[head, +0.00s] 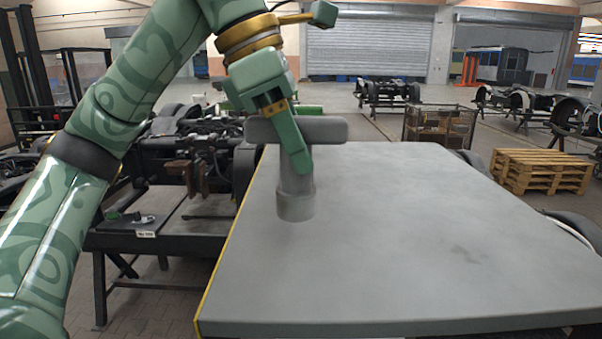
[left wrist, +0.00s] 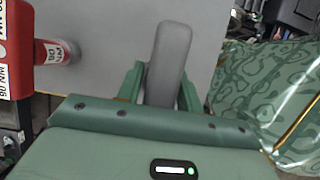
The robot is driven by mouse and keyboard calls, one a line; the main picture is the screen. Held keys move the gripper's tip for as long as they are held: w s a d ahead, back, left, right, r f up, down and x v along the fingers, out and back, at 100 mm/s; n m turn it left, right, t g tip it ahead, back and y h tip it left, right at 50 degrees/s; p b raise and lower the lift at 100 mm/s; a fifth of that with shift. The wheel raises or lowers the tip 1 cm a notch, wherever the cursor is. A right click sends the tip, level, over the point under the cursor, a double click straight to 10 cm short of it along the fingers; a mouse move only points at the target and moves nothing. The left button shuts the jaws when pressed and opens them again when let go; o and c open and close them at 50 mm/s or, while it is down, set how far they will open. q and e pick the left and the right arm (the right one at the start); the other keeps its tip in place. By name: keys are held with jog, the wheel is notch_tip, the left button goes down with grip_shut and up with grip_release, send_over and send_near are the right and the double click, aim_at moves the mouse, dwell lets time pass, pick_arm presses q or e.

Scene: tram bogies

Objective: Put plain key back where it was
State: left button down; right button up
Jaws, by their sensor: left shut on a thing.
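The plain key is a grey T-shaped tool (head: 327,129) with a thick crossbar, a shaft and a wide round foot, upright over the left part of the grey tabletop (head: 430,240). My left gripper (head: 298,152) is shut on the plain key near its top; one finger hides part of the crossbar and shaft. In the left wrist view the grey bar (left wrist: 168,62) lies between both fingers. The foot is at or just above the tabletop; I cannot tell whether it touches. My right gripper is not in view.
The left wrist view shows a red tool (left wrist: 48,52) marked 90 NM at left. A dark bench (head: 190,215) with small items stands left of the table, by a bogie. Pallets (head: 541,171) and a mesh crate (head: 440,128) are beyond. Most of the tabletop is bare.

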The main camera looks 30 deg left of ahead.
aim_at(295, 174)
pick_arm(q)
jog(key=f, duration=0.3)
jog(key=shift+s+a+p, duration=0.15)
jog(key=shift+s+p, duration=0.1)
jog(key=shift+p, duration=0.05)
jog(key=shift+f, duration=0.25)
jog(key=shift+w+d, duration=0.2)
jog(key=shift+s+f, duration=0.1)
jog(key=shift+f, duration=0.1)
jog(key=c, duration=0.9)
grip_release()
jog(key=shift+a, duration=0.1)
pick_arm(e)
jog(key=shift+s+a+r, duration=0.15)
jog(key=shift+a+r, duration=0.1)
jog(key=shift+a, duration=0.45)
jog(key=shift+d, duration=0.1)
